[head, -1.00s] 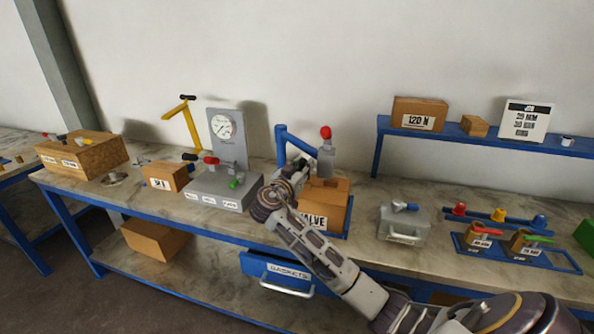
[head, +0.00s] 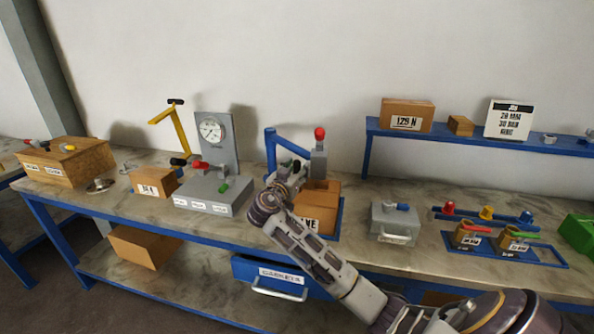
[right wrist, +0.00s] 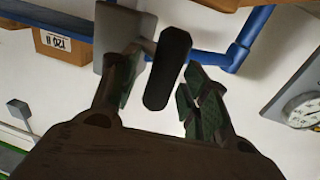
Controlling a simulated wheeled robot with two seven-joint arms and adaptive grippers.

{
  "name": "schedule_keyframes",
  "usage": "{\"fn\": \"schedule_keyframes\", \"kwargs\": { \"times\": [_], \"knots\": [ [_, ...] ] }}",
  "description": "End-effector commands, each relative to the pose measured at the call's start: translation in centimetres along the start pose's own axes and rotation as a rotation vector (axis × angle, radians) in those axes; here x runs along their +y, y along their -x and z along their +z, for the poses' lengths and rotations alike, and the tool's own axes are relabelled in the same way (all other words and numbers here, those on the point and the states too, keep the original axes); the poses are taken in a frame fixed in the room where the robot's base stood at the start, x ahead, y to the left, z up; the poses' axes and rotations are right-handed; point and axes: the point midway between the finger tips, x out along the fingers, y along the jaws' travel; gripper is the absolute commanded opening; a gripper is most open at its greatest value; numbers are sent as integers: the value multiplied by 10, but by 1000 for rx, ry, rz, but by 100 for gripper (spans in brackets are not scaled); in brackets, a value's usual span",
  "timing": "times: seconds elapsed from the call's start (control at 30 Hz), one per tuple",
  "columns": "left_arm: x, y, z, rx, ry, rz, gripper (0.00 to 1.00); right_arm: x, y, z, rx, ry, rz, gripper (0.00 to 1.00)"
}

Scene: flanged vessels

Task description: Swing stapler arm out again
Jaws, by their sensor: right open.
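The stapler arm is a blue swing arm (head: 292,145) on a blue post (head: 270,155). It carries a grey stapler head (head: 319,163) with a red knob on top. The head stands over a cardboard box (head: 322,195) with a partly covered label. My right gripper (head: 289,174) is beside the head, on its left. In the right wrist view its fingers (right wrist: 160,95) are open on either side of a black handle (right wrist: 168,68), which a short stem joins to the grey head (right wrist: 118,40). Contact cannot be told. My left gripper is not in view.
A gauge stand (head: 213,150) is left of the post. A grey case (head: 396,222) and a blue valve rack (head: 505,245) are to the right. A wall shelf (head: 450,135) holds boxes. A gaskets drawer (head: 275,275) is below the bench, beneath my right arm.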

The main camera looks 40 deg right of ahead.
Motion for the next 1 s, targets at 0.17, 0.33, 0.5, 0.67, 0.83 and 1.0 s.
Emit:
{"fn": "schedule_keyframes", "kwargs": {
  "times": [0.17,0.33,0.5,0.67,0.83,1.0],
  "knots": [
    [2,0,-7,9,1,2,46,0,4,0,0,0,-1,46],
    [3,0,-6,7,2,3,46,-1,17,1,-2,0,-3,46],
    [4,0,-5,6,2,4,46,-1,39,1,-2,-1,-2,46],
    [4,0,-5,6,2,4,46,-1,63,0,-2,-2,-3,46],
    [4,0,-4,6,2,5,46,0,88,1,-2,-1,-2,46],
    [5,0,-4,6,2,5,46,0,108,1,-2,0,-1,46]
  ]
}}
